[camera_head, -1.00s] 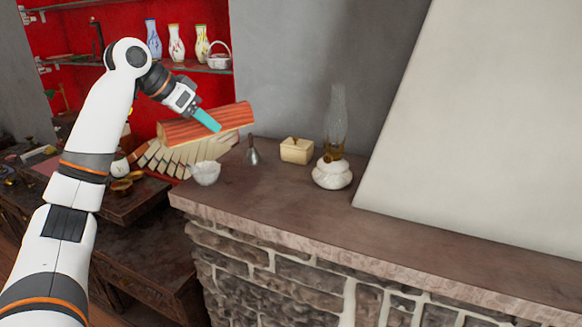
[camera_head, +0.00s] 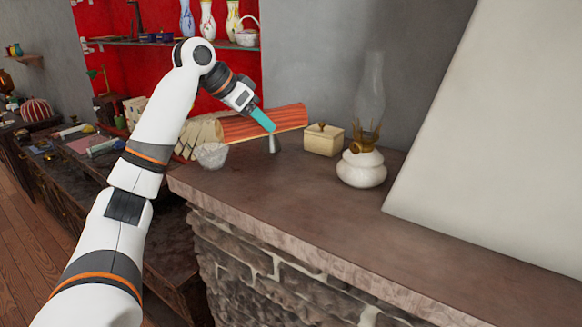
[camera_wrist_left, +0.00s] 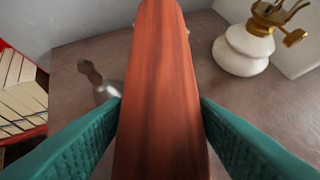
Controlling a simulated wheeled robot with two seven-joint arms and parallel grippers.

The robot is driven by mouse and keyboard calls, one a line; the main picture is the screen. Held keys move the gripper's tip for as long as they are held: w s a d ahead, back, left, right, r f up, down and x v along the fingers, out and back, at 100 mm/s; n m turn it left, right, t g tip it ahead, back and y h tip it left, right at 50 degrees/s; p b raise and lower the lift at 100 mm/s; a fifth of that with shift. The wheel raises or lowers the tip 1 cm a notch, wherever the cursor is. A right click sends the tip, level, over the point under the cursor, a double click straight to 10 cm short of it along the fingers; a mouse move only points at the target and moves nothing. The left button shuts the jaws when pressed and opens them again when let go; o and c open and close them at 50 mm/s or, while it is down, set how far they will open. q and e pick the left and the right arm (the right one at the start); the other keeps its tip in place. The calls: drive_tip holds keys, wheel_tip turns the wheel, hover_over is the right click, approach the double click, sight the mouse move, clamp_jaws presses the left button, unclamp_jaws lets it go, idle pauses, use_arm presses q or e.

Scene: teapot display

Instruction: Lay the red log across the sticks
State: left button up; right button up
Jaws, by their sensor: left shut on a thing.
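The red log (camera_head: 289,117) is a reddish-brown half-round piece with wood grain. My left gripper (camera_head: 264,119) is shut on it and holds it level above the back left of the stone-topped ledge. In the left wrist view the red log (camera_wrist_left: 160,80) runs away from me between the two teal fingers (camera_wrist_left: 160,125), one on each side. No sticks can be made out for sure. My right gripper is out of view.
The ledge (camera_head: 330,220) holds a glass bowl (camera_head: 211,155), a small metal bell (camera_head: 273,144), a cream box (camera_head: 323,139) and an oil lamp (camera_head: 362,165) with a tall glass chimney. The ledge's front is clear. A slanted pale wall (camera_head: 500,120) closes the right side.

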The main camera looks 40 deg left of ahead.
use_arm(q)
drive_tip(key=f, duration=0.4)
drive_tip(key=shift+s+f+b, duration=0.3)
drive_tip(key=shift+s+b, duration=0.05)
drive_tip(key=shift+w+f+b, duration=0.1)
drive_tip(key=shift+f+b, duration=0.2)
drive_tip(key=shift+f, duration=1.95)
drive_tip(key=o, duration=0.7)
drive_tip(key=shift+f, duration=0.15)
drive_tip(key=o, duration=0.5)
